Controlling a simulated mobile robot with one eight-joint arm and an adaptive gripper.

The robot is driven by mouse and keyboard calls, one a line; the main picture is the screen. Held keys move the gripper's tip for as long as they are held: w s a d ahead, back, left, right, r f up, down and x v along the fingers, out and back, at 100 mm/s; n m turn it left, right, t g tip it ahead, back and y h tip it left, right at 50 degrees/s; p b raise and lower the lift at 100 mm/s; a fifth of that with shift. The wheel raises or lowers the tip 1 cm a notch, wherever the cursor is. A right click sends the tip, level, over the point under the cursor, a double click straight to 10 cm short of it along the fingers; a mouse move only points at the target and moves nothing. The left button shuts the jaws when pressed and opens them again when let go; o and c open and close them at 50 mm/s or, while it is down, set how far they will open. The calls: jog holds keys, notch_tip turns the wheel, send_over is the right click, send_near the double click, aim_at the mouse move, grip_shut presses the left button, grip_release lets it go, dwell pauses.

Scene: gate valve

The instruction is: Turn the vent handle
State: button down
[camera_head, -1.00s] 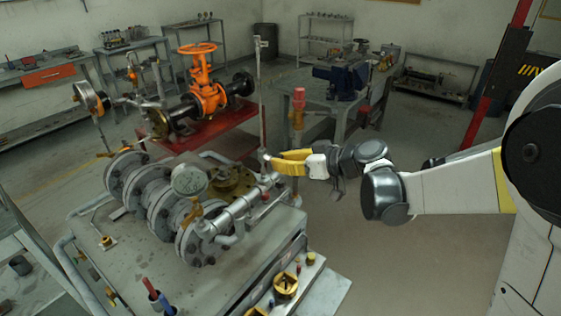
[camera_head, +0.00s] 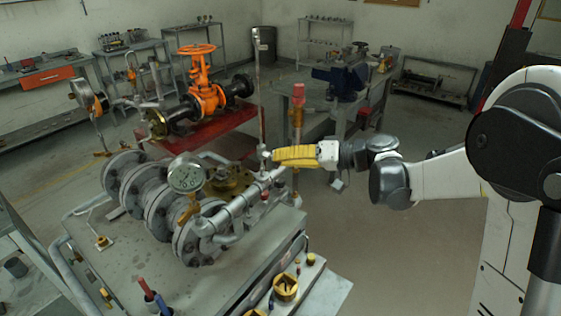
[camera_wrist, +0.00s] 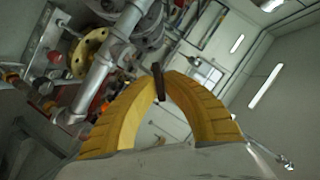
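My gripper (camera_head: 274,156), with yellow ribbed fingers, reaches in from the right to the far end of the grey pipe assembly. In the wrist view the fingertips (camera_wrist: 160,79) come together around a short, narrow dark bar, which I take as the vent handle (camera_wrist: 158,84). The fingers look shut on it. In the head view the handle is too small and hidden by the fingers to make out. The silver pipe (camera_head: 238,206) runs up to the fingertips; in the wrist view it passes left of the fingers.
A pressure gauge (camera_head: 186,172) and several grey flanges (camera_head: 158,208) stand left of the gripper. A thin upright rod (camera_head: 260,95) rises behind the fingertips, and a red-capped post (camera_head: 298,112) stands close by. An orange valve (camera_head: 206,92) is farther back. The floor at right is clear.

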jog(key=m, duration=0.1)
jog(key=m+y+b, duration=0.1)
jog(key=m+b, duration=0.1)
jog(key=shift+f+m+g+y, duration=0.25)
jog(key=shift+m+g+y, duration=0.05)
jog(key=shift+m+y+b, duration=0.85)
jog(key=shift+m+y, duration=0.05)
jog(key=shift+m, duration=0.8)
jog(key=c, duration=1.5)
grip_release()
jog(key=v, duration=1.2)
